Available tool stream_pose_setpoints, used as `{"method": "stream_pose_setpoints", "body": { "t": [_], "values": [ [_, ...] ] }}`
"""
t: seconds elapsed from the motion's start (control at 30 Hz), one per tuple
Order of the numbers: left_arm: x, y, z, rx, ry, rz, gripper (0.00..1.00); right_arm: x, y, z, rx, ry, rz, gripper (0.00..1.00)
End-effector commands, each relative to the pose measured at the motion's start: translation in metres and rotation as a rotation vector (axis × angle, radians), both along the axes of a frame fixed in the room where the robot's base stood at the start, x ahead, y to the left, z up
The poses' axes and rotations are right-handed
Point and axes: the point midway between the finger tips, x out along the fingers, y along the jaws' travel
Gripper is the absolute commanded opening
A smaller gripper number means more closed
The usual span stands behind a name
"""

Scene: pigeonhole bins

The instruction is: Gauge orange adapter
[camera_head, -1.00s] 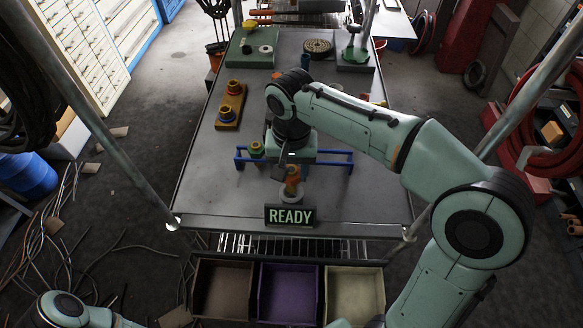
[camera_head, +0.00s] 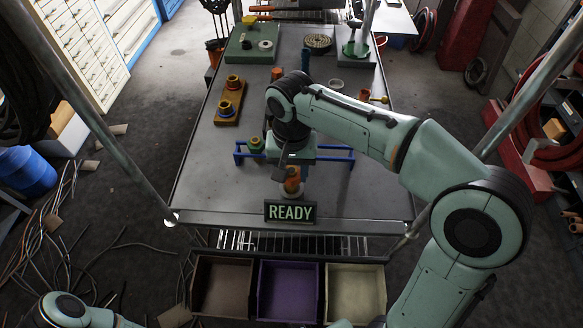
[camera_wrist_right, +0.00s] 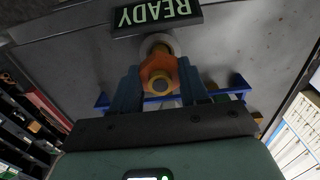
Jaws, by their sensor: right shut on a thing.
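The orange adapter (camera_head: 292,184) has a hexagonal orange body and a yellow end. It is near the front edge of the grey table, just behind the READY sign (camera_head: 290,212). My right gripper (camera_head: 291,175) is shut on it from above. In the right wrist view, the orange adapter (camera_wrist_right: 158,72) sits between the two blue-grey fingers. A pale round piece (camera_wrist_right: 157,44) shows beside its far end; I cannot tell whether they touch. My left gripper is out of view; only part of my left arm shows at bottom left.
A blue rail rack (camera_head: 340,155) stands behind the adapter, with a green fitting (camera_head: 256,145) at its left. A yellow-brown block (camera_head: 230,104) carries ringed fittings. Brown (camera_head: 222,260), purple (camera_head: 262,290) and cream (camera_head: 381,290) bins lie below the table's front edge. The table's left front is clear.

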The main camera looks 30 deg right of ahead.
Motion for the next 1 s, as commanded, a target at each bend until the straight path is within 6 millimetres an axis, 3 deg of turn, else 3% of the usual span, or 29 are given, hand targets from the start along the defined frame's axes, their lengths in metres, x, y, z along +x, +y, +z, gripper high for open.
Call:
{"method": "stream_pose_setpoints", "body": {
  "t": [0.7,0.73,0.8,0.83,1.0],
  "values": [
    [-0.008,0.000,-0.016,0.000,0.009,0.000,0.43,0.000,0.000,-0.023,-0.001,-0.001,0.000,0.06],
    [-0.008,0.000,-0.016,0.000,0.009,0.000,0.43,0.000,0.000,-0.023,0.000,-0.001,0.000,0.47],
    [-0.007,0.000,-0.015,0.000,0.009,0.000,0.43,0.000,0.000,-0.022,0.000,-0.001,0.000,0.70],
    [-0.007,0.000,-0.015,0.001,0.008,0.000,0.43,0.000,0.000,-0.022,0.000,-0.001,0.000,0.74],
    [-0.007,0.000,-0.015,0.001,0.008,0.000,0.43,0.000,0.000,-0.022,0.000,-0.001,0.000,0.74]
  ]
}}
